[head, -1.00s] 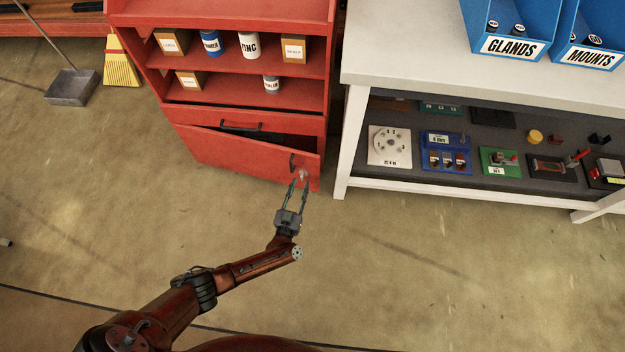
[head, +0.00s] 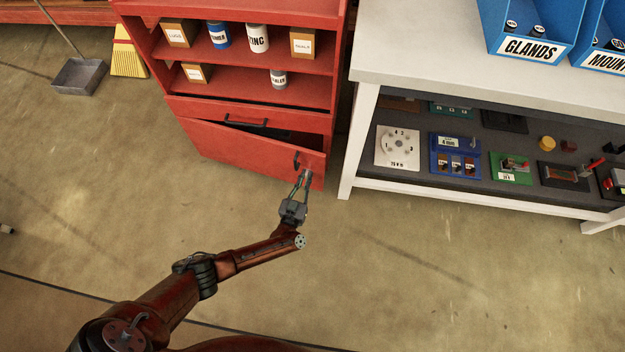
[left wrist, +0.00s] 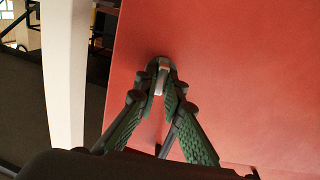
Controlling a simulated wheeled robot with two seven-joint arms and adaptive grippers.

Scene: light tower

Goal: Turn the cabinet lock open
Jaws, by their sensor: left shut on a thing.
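The red cabinet (head: 225,150) has a lower door whose top edge slants away from the frame, with a dark gap above it. The small pale metal lock piece (head: 308,173) is just below and right of that handle. My left gripper (head: 306,178) reaches it from below, its fingers shut on the piece. In the left wrist view the green-padded fingers (left wrist: 161,95) close around the silver lock piece (left wrist: 162,77) against the red door; the fingers partly hide it. My right gripper is not in view.
A white workbench (head: 400,75) stands right of the cabinet, its leg near the door's right edge. Its lower shelf holds several small devices. Cabinet shelves hold boxes and cans. A dustpan (head: 78,76) and broom (head: 128,60) are at the far left. The floor in front is clear.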

